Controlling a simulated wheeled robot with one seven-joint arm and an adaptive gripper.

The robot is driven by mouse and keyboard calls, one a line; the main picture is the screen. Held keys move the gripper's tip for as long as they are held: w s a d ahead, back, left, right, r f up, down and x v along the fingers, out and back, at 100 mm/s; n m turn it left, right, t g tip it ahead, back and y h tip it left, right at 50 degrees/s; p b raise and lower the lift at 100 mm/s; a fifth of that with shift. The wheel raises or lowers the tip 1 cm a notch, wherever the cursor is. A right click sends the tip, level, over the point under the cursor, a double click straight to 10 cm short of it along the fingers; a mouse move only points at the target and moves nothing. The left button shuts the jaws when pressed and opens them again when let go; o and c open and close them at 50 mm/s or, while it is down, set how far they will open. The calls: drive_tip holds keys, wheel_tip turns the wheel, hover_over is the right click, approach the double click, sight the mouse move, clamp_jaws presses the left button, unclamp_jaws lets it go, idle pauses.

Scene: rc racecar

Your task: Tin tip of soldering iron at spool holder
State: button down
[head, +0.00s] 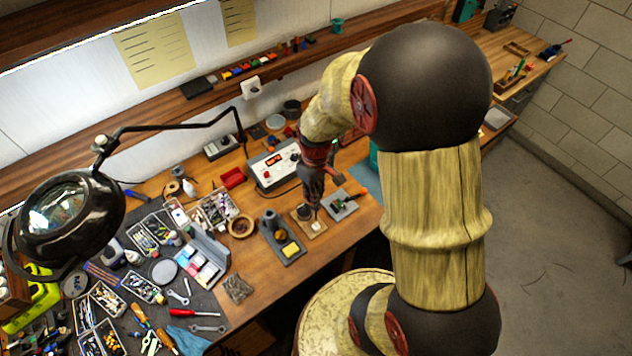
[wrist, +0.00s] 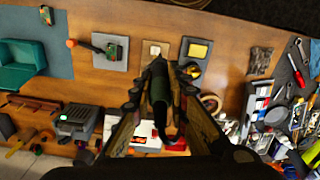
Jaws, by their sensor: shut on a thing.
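My gripper (head: 313,188) is shut on the soldering iron; in the wrist view the gripper (wrist: 160,88) has its fingers on both sides of the iron's dark handle (wrist: 159,100). The iron points down, and its tip is too small to make out. A small wooden block with a pale piece on it, which looks like the spool holder (head: 319,232), lies just below the gripper; it also shows in the wrist view (wrist: 147,62), right beyond the iron. I cannot tell whether the tip touches it.
The iron stand with a yellow sponge (head: 291,249) is left of the block. A grey plate with an orange-handled tool (head: 345,211) is right of it. The soldering station (head: 268,172) stands behind. Trays and tools crowd the left; the bench's front strip is bare.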

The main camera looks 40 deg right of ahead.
drive_tip(key=shift+w+d+f, duration=0.2)
drive_tip(key=shift+w+d, duration=0.1)
drive_tip(key=shift+d, duration=0.1)
drive_tip(key=shift+n, duration=0.4)
drive_tip(key=shift+w+d+f+b, duration=0.1)
drive_tip(key=shift+w+f+b, duration=0.15)
drive_tip(key=shift+f+b, duration=0.85)
drive_tip(key=shift+w+d+f+b, duration=0.15)
drive_tip(key=shift+f+b, duration=0.55)
drive_tip(key=shift+f, duration=0.8)
drive_tip(key=shift+a+f+b, duration=0.1)
drive_tip(key=shift+f+b, duration=0.65)
drive_tip(key=shift+f, duration=0.35)
idle(3.5)
